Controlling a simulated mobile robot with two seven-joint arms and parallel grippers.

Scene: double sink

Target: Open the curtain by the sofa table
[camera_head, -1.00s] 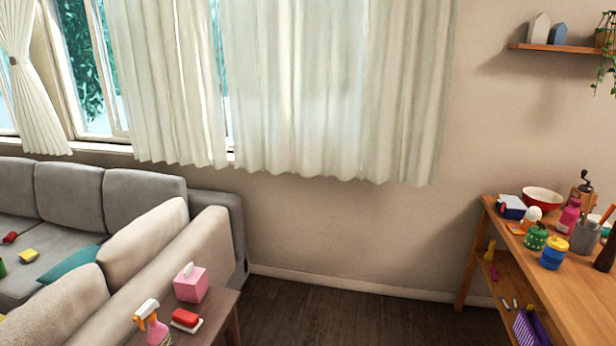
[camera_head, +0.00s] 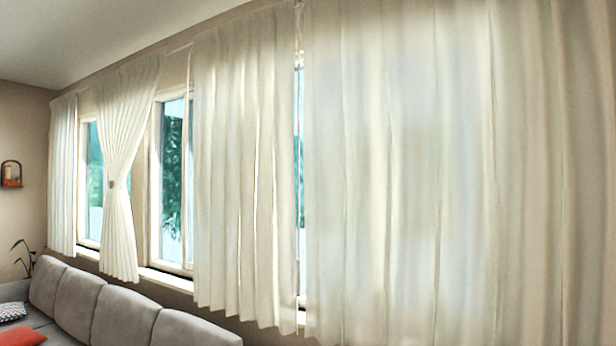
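A wide off-white curtain (camera_head: 420,180) hangs closed over the right part of the window and fills the right half of the view. Its lower hem is cut off by the picture's bottom edge. A second off-white curtain (camera_head: 243,170) hangs beside it on the left, with a narrow gap of window between the two. Farther left, one curtain (camera_head: 122,150) is gathered and tied at its middle, and another narrow curtain (camera_head: 63,175) hangs at the far left. The sofa table is not in this view. Neither of my grippers is in view.
A grey sofa (camera_head: 120,315) stands below the window at the lower left, with an orange cushion (camera_head: 22,337) on it. A plant (camera_head: 28,259) and a small wall shelf (camera_head: 11,174) are at the far left.

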